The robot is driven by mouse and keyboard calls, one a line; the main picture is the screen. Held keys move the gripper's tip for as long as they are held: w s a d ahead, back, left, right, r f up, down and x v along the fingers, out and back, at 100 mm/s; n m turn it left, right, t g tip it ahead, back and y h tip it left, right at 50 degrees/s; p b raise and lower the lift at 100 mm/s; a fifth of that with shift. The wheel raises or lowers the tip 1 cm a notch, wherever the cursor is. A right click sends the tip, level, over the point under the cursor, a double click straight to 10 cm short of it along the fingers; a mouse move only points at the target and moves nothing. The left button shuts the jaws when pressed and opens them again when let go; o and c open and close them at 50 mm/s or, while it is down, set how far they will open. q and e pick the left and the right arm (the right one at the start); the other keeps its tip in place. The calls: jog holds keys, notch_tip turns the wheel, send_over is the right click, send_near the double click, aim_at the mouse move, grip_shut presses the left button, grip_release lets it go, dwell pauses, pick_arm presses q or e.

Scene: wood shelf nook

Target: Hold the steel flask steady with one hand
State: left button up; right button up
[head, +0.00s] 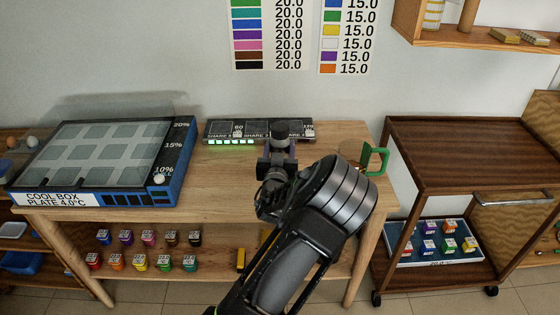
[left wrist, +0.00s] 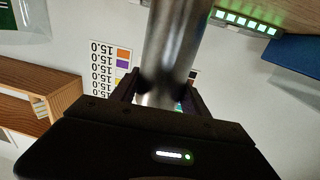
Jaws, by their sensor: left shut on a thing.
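The steel flask (left wrist: 172,45) shows in the left wrist view as a shiny silver cylinder between my left gripper's fingers (left wrist: 166,88). In the head view, my left gripper (head: 279,162) is over the wooden table in front of the black panel and is shut around the flask. A dark round top (head: 280,130), which looks like the flask's cap, shows just beyond the fingers. My gripper and arm hide most of the flask's body there. I cannot tell whether its base touches the table. My right gripper is not in view.
A blue cool box (head: 100,160) stands at the table's left. A black panel (head: 222,131) with green lights is at the back. A dark wood cart (head: 455,150) stands at the right. Small coloured pots are on the lower shelf (head: 205,240).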

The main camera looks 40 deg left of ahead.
aim_at(280, 126)
pick_arm(q)
grip_shut()
jog(key=shift+r, duration=0.15)
notch_tip(280, 126, up, 10)
jog(key=shift+f, duration=0.15)
dwell(0.4)
dwell(0.5)
